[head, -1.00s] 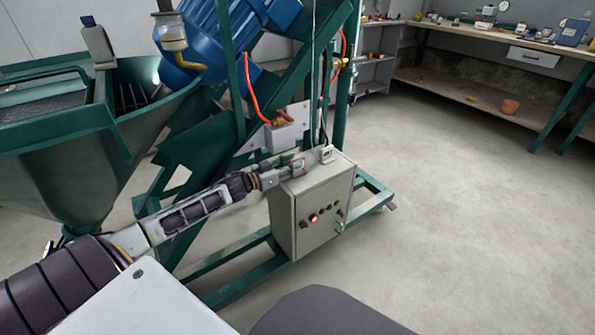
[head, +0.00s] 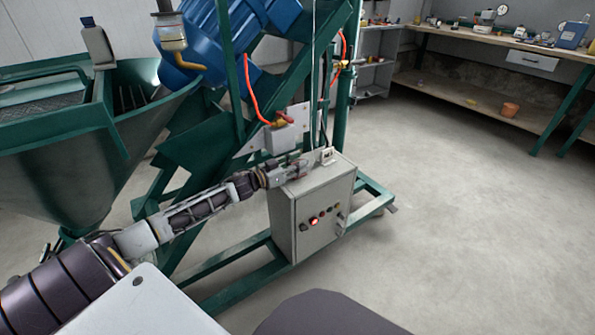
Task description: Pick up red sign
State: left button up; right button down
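My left arm reaches in from the lower left. Its gripper (head: 303,165) is over the top of the grey control cabinet (head: 325,180). The fingers are small and seen from behind, so I cannot tell whether they are open or shut. No red sign shows clearly; only a faint reddish trace is at the fingers, and the gripper may hide the rest. A small white tag with a dark mark (head: 327,156) stands on the cabinet top just beyond the fingertips. My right gripper is not in view.
The green machine frame (head: 240,262) surrounds the cabinet, with a grey valve box (head: 280,138) and a red hose (head: 249,92) close above my gripper. A green hopper (head: 70,160) is at left. The floor at right is clear up to a workbench (head: 480,45).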

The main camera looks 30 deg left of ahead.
pick_arm(q)
jog(key=shift+c, duration=0.3)
jog(key=c, duration=0.7)
grip_shut()
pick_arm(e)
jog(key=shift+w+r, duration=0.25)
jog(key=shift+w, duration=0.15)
pick_arm(q)
jog(key=shift+r, duration=0.15)
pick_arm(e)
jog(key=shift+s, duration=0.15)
